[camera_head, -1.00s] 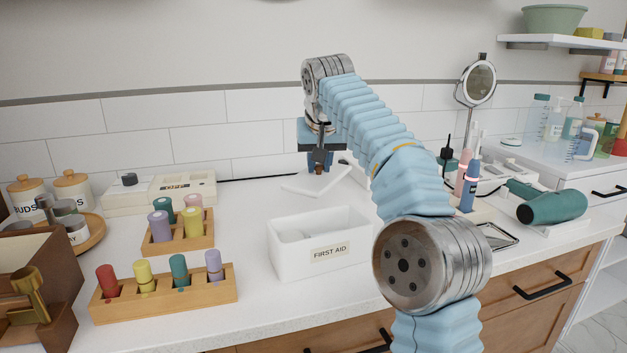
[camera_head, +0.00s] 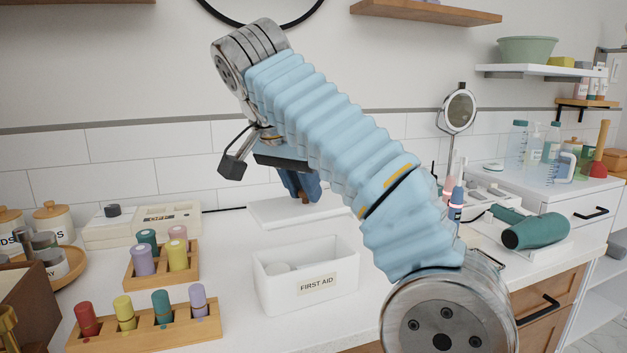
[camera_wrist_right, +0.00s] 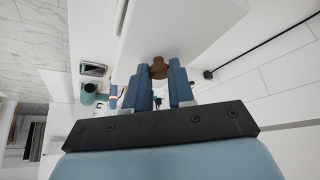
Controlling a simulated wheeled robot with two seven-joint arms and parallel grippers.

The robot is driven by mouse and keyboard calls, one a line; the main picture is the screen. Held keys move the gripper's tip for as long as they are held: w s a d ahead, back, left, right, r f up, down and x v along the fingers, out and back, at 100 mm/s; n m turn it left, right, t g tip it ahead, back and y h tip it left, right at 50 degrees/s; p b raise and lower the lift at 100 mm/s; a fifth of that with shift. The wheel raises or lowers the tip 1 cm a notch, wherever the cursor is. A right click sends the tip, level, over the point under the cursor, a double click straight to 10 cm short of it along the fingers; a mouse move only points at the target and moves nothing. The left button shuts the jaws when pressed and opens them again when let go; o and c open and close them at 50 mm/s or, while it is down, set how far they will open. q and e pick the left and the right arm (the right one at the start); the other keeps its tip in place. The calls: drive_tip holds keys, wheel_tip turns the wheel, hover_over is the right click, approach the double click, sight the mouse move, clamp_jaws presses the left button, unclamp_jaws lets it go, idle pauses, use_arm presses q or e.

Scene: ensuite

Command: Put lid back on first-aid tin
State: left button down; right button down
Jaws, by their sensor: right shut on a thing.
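The white first-aid tin (camera_head: 306,283), labelled FIRST AID, stands open on the counter, with pale round items inside. The white lid (camera_head: 285,212) shows just behind the tin, roughly level; I cannot tell how far it is above the counter. My right gripper (camera_head: 302,190) points down over the lid, partly hidden by my arm. In the right wrist view, its blue fingers (camera_wrist_right: 160,78) are shut on the lid's brown knob (camera_wrist_right: 158,69), and the white lid (camera_wrist_right: 185,25) spreads beyond them. My left gripper is not in view.
Wooden holders with coloured rollers (camera_head: 160,325) stand left of the tin. A white box (camera_head: 140,226) and lidded jars (camera_head: 52,220) are farther left. A green hair dryer (camera_head: 535,230) and round mirror (camera_head: 459,110) are at right. Counter between tin and wall is mostly clear.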

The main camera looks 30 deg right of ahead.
sight(298, 207)
drive_tip(key=shift+s+a+r, duration=0.1)
idle(0.3)
wheel_tip(298, 207, down, 6)
drive_tip(key=b, duration=0.5)
drive_tip(key=shift+r, duration=0.25)
drive_tip(key=shift+f+b, duration=0.4)
drive_tip(key=shift+f, duration=0.15)
drive_tip(key=shift+r, duration=0.1)
drive_tip(key=shift+f, duration=0.7)
idle(1.2)
drive_tip(key=shift+c, duration=2)
unclamp_jaws()
